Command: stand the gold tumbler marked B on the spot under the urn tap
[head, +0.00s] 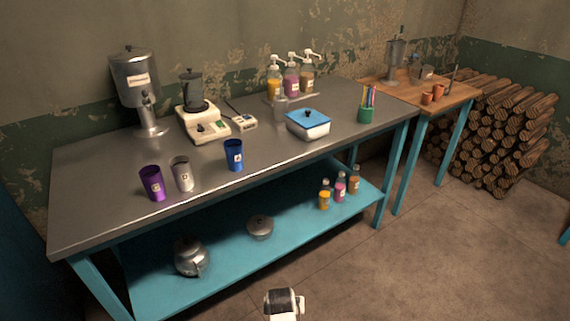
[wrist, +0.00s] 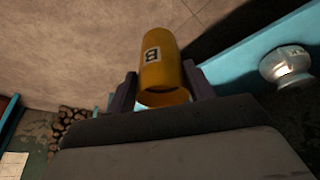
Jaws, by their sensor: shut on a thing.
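The gold tumbler (wrist: 172,75) with a B label is in the wrist view, between the two dark fingers of my gripper (wrist: 160,92), which is shut on it. Its rim faces the wrist camera. I cannot make out the tumbler in the head view. The metal urn (head: 136,80) stands at the back left of the grey worktop (head: 95,185) in the head view. Its tap (head: 148,114) is on the front, above a round foot (head: 152,131). No tumbler stands under the tap.
Purple (head: 153,184), silver (head: 182,175) and blue (head: 234,156) tumblers stand near the worktop's front edge. A cream appliance (head: 203,124) is right of the urn. A blue-lidded box (head: 308,124) is farther right. A kettle (head: 191,258) sits on the lower teal shelf (head: 150,290).

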